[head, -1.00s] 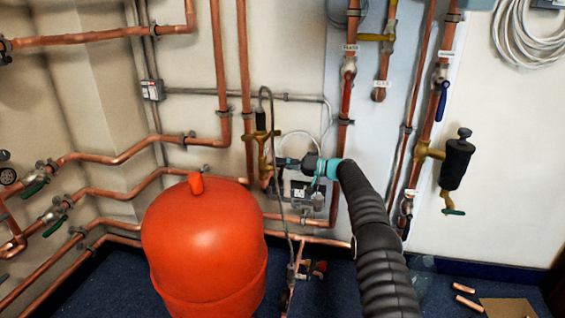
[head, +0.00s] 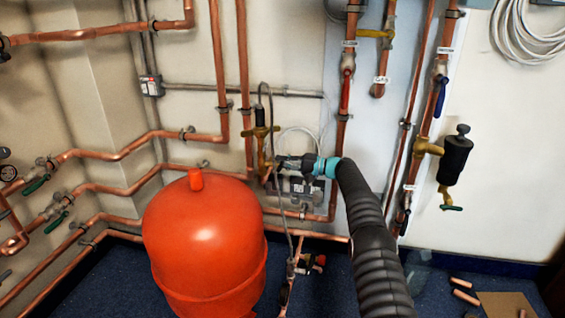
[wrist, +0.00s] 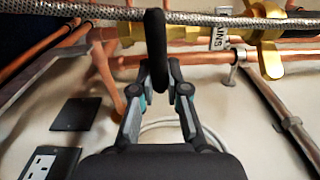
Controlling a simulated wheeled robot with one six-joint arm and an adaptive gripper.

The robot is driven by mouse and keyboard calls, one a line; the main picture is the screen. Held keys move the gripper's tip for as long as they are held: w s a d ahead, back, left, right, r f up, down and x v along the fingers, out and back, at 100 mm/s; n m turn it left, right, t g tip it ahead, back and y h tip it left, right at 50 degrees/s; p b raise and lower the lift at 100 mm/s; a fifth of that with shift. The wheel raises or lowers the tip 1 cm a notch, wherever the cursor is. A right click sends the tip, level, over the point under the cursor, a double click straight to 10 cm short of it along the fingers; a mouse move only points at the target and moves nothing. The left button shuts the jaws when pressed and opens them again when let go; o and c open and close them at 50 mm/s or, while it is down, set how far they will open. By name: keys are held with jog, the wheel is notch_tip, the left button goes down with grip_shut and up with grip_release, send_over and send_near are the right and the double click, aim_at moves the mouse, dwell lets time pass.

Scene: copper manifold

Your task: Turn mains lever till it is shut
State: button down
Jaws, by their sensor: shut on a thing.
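My gripper (wrist: 158,72) is shut on a black lever handle (wrist: 155,40), which stands upright between the two fingertips in the wrist view. In the head view my gripper (head: 281,162) reaches in from the right to the brass valve assembly (head: 262,150), low on the wall behind the red tank. The held lever is too small and covered there to make out, so how far it is turned cannot be told.
A large red tank (head: 204,240) stands left of my arm. Copper pipes (head: 220,60) cross the wall close around. A braided hose (wrist: 190,18) runs across the top of the wrist view. A socket (wrist: 48,163) is on the wall. Pipe offcuts (head: 466,298) lie on the floor.

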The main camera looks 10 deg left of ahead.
jog(key=shift+f, duration=0.15)
dwell(0.3)
jog(key=c, duration=1.2)
grip_release()
jog(key=d, duration=1.2)
jog(key=shift+s, duration=0.35)
